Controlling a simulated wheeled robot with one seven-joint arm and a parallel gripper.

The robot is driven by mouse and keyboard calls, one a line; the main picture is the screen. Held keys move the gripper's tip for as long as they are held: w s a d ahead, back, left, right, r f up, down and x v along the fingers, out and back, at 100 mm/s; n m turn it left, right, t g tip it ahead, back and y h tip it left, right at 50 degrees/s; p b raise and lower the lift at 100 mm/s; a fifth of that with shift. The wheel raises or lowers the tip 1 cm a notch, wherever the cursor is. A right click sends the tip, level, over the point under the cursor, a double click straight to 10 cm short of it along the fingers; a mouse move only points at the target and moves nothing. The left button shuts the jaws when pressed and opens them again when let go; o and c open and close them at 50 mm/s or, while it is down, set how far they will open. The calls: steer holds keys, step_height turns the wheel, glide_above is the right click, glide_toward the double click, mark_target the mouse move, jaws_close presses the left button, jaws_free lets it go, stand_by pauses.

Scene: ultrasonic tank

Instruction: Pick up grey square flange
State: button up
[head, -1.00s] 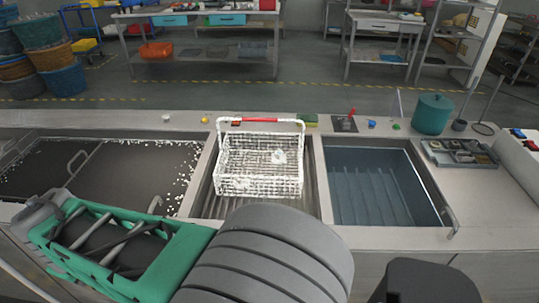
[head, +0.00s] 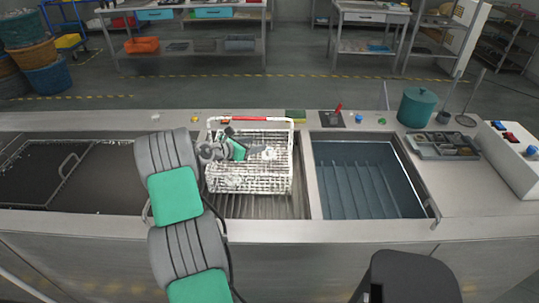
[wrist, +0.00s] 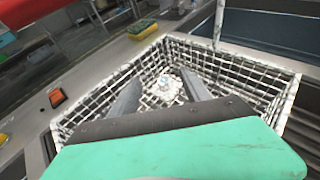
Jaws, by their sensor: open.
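A pale grey-white piece, seemingly the flange (wrist: 168,88), lies on the mesh floor of the white wire basket (wrist: 240,66). Its square outline is hard to make out. In the head view a pale piece, seemingly the same flange (head: 269,153), shows inside the basket (head: 250,184), right of my gripper (head: 250,150). In the wrist view my gripper (wrist: 160,78) is open, its two grey fingers reaching over the basket with the flange showing between their tips. Nothing is held. The height of the fingertips above the flange is hard to tell.
The basket's red handle (head: 257,119) stands raised along the back side, close to my gripper. A water-filled tank (head: 365,180) is right of the basket; a dark basin (head: 100,175) is left. A sponge (wrist: 142,28) lies on the rim behind.

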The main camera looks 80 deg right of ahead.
glide_toward(267, 151)
steer(key=x, duration=0.3)
steer(key=shift+d+p, duration=0.15)
steer(key=shift+p, duration=0.2)
steer(key=p+x, duration=0.1)
steer(key=x, duration=0.5)
steer(key=shift+s+d+f, duration=0.15)
steer(key=shift+d, duration=0.05)
jaws_close()
